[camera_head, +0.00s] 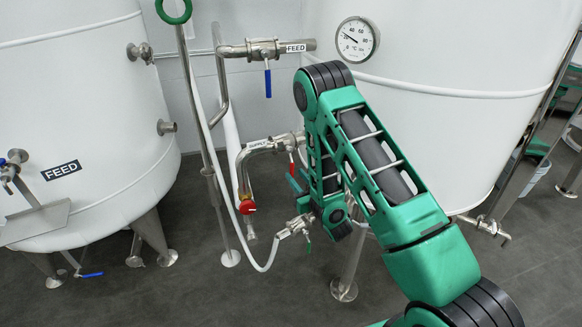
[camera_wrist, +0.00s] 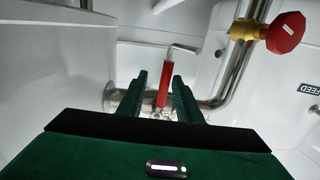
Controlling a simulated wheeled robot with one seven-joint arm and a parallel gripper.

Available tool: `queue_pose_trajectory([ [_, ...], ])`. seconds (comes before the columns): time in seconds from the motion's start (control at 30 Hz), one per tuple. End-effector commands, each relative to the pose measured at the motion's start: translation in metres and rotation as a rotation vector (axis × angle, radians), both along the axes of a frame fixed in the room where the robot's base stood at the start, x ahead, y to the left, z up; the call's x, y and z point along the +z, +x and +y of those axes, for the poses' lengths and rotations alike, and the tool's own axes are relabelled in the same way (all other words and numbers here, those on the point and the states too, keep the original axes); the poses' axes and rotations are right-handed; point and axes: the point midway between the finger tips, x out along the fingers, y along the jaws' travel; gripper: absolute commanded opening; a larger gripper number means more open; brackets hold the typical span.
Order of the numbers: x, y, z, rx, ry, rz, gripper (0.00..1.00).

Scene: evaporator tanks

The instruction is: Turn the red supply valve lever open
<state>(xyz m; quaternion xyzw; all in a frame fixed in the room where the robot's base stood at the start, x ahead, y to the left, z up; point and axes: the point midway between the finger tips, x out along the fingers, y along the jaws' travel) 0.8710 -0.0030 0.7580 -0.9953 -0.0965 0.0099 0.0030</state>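The red supply valve lever (camera_head: 291,163) hangs down from the steel valve by the SUPPLY label (camera_head: 259,143), partly hidden by my arm. In the wrist view the red lever (camera_wrist: 165,86) stands between the two green fingers of my gripper (camera_wrist: 160,82). A gap shows on each side of the lever, and the fingers look open, not clamped on it. In the head view my gripper (camera_head: 297,182) is just below and beside the lever, mostly covered by my arm. The valve's pipe (camera_wrist: 210,104) runs behind the fingers.
A red round knob (camera_head: 247,207) sits on the pipe to the left; it also shows in the wrist view (camera_wrist: 285,32). A blue-handled FEED valve (camera_head: 267,80) is above. White tanks (camera_head: 80,110) stand on both sides. A hose (camera_head: 240,235) hangs below.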

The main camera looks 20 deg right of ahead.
Motion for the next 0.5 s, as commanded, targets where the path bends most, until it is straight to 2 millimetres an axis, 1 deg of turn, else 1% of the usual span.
queue_pose_trajectory([
  [0.03, 0.003, 0.007, 0.004, 0.004, 0.000, -0.008, 0.31],
  [0.13, 0.008, 0.019, 0.009, 0.008, -0.001, -0.017, 0.31],
  [0.3, 0.013, 0.040, 0.014, 0.008, -0.004, -0.022, 0.31],
  [0.4, 0.014, 0.050, 0.016, 0.008, -0.003, -0.024, 0.31],
  [0.5, 0.014, 0.055, 0.016, 0.007, -0.003, -0.024, 0.31],
])
